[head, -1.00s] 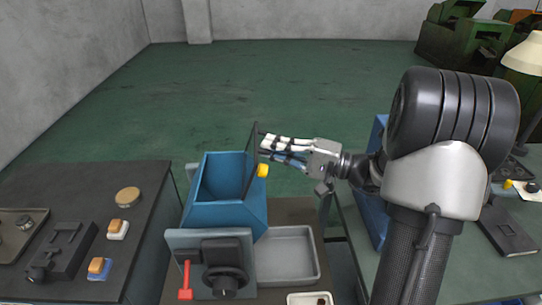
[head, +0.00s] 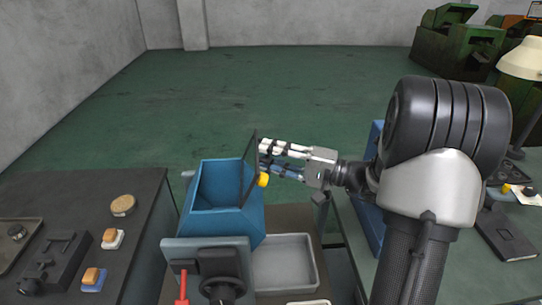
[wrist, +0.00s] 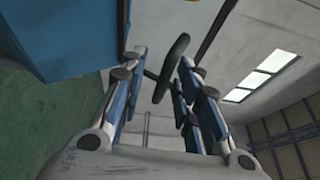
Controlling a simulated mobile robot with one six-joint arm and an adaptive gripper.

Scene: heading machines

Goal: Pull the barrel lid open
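The blue barrel (head: 226,222), an open-topped hopper, stands at the lower middle of the head view. Its thin dark-framed lid (head: 250,165) stands steeply raised along the right side of the opening. A yellow knob (head: 263,180) shows by the lid's lower part. My gripper (head: 266,158) is just right of the lid, fingers pointing left at it. In the wrist view the fingers (wrist: 160,62) are apart, with a dark oval disc (wrist: 172,68) between them, closer to the right finger. Whether the disc is touched is unclear. Blue metal (wrist: 80,30) fills the upper left.
A grey tray (head: 284,262) lies right of the barrel. A control panel with a dark knob (head: 222,290) and a red lever (head: 182,290) is in front. A dark bench (head: 80,210) stands left, a blue panel (head: 372,215) right.

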